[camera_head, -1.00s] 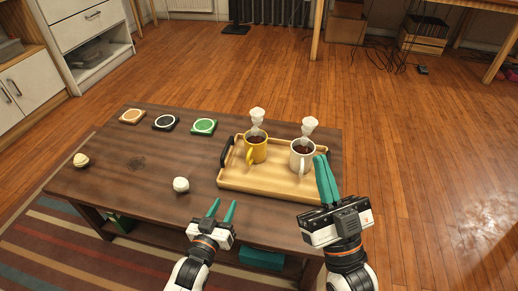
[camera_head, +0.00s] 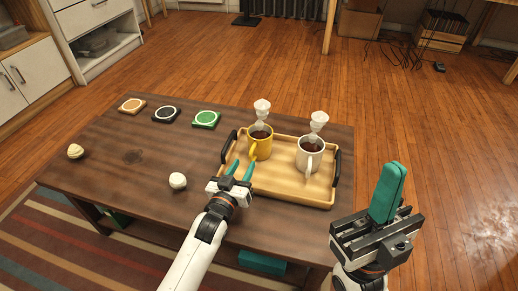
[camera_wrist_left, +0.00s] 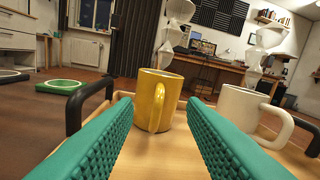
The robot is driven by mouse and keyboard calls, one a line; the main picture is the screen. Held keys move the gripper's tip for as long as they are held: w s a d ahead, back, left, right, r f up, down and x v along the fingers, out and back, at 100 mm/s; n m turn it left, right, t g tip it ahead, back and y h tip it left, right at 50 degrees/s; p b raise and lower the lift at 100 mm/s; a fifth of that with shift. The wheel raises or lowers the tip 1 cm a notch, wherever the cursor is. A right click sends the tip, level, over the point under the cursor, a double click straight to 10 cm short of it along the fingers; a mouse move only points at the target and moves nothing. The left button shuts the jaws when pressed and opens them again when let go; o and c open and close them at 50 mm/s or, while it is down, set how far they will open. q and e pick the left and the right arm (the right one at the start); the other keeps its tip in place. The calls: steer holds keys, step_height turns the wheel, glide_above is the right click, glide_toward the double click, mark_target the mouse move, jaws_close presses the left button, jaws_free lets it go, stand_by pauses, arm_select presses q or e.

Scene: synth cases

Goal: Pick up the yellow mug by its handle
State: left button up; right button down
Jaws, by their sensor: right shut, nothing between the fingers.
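The yellow mug (camera_head: 260,147) holds a dark drink and stands upright on the wooden tray (camera_head: 290,188), with steam above it. Its handle faces my left gripper. In the left wrist view the yellow mug (camera_wrist_left: 158,100) stands ahead, between the two fingers and beyond their tips. My left gripper (camera_head: 241,170) is open and empty, low over the tray's near left part, close to the handle but apart from it. My right gripper (camera_head: 388,192) is shut and empty, off to the right of the table.
A white mug (camera_head: 310,154) with steam stands right of the yellow mug on the tray. The tray has dark handles at both ends. Three coasters, the green one (camera_head: 206,120) nearest, and two small round objects, one white (camera_head: 177,181), lie on the table (camera_head: 110,165).

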mark_target(257, 148)
arm_select(q)
steer(key=b+x, duration=0.2)
steer(key=x, duration=0.2)
steer(key=shift+w+f+b, duration=0.15)
steer(key=shift+b, duration=0.2)
steer(key=shift+w+d, duration=0.25)
steer(key=shift+w, duration=0.25)
jaws_close()
